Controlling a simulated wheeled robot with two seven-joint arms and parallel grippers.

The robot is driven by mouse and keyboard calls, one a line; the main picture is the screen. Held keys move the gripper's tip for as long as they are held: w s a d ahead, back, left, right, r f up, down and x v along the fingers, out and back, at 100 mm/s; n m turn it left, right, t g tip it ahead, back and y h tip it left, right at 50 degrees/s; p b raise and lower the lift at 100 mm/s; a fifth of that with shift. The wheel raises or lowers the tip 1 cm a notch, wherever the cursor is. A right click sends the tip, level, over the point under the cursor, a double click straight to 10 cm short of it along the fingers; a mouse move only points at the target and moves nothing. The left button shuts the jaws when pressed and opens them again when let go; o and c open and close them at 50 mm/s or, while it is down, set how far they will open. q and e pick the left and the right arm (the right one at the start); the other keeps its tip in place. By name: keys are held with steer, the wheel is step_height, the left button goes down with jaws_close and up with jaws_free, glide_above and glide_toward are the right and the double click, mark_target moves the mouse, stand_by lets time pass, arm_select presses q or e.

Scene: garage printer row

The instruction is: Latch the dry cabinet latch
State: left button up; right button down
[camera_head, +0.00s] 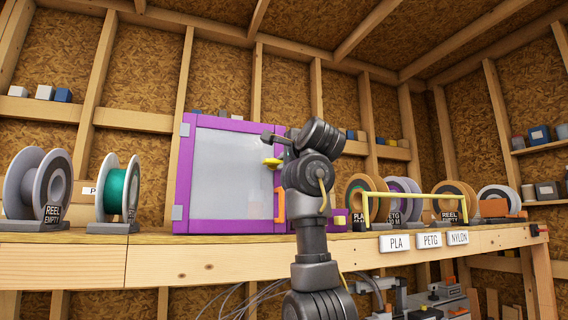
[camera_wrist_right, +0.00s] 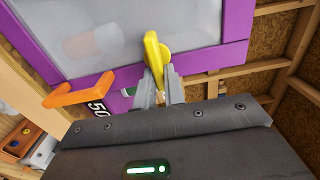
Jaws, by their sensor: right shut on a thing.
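The dry cabinet (camera_head: 228,172) stands on the bench, a purple frame around a pale door panel, and the door looks closed. Its yellow latch (camera_head: 272,162) sticks out at the right side of the frame. My right gripper (camera_head: 279,148) is at the latch, with my arm rising in front of the cabinet's right edge. In the right wrist view the gripper (camera_wrist_right: 160,92) is shut on the yellow latch (camera_wrist_right: 153,58). An orange handle (camera_head: 280,204) is lower on the door; it also shows in the wrist view (camera_wrist_right: 78,90). My left gripper is not in view.
A wooden bench (camera_head: 180,256) runs across the view. An empty reel (camera_head: 40,186) and a green spool (camera_head: 120,190) stand left of the cabinet. Several spools and a yellow rail (camera_head: 410,195) stand to the right, behind labels.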

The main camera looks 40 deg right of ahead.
steer(key=c, duration=1.5)
jaws_free()
steer(key=b+v, duration=0.5)
steer(key=v, duration=0.5)
steer(key=shift+s+a, duration=0.2)
steer(key=shift+s, duration=0.1)
steer(key=shift+d+f, duration=0.1)
